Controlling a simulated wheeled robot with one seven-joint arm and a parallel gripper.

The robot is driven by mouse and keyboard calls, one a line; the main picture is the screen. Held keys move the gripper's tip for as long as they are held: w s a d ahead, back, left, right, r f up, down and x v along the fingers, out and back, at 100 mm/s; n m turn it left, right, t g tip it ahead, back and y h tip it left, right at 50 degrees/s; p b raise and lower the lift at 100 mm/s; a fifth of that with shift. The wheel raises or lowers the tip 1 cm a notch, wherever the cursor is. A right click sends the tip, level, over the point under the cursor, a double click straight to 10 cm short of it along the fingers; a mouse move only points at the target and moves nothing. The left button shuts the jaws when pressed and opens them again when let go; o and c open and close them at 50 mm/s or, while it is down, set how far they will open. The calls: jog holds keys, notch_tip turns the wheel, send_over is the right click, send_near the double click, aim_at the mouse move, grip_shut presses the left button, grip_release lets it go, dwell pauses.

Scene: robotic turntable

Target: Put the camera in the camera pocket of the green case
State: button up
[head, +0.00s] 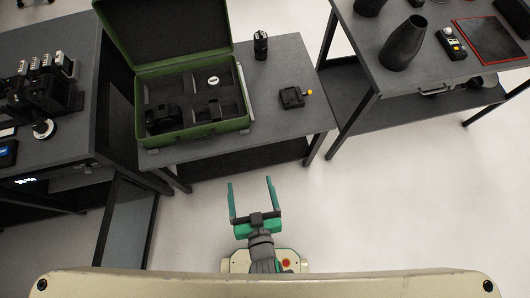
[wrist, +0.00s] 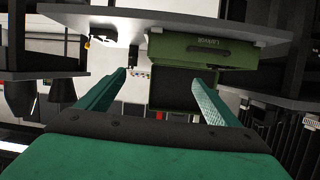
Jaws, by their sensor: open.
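The green case (head: 190,135) lies open on the middle table, its lid tilted back and its tray split into dark pockets. A dark, camera-like block (head: 163,118) sits in the front left pocket; a white-topped round item (head: 213,80) sits in a back right pocket. A small black device (head: 292,97) with a yellow spot lies on the table right of the case; I cannot tell which black item is the camera. My gripper (head: 250,181) is open and empty, in front of the table. The wrist view shows the case (wrist: 200,55) upside down beyond the open fingers (wrist: 160,77).
A black lens-like cylinder (head: 261,45) stands behind the small device. The middle table's (head: 265,120) front right is clear. A left table (head: 85,130) holds dark equipment. A right table (head: 440,75) holds a dark vase-like object (head: 404,45), a handheld meter (head: 451,43) and a red-edged mat (head: 490,40).

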jog(key=s+d+r+m+t+h, duration=0.1)
jog(key=s+d+r+m+h, duration=0.1)
jog(key=s+r, duration=0.5)
jog(key=shift+s+d+r+t+h, duration=0.3)
jog(key=shift+s+d+h, duration=0.3)
jog(key=shift+d, duration=0.65)
jog(key=shift+s, duration=0.1)
jog(key=shift+c, duration=0.4)
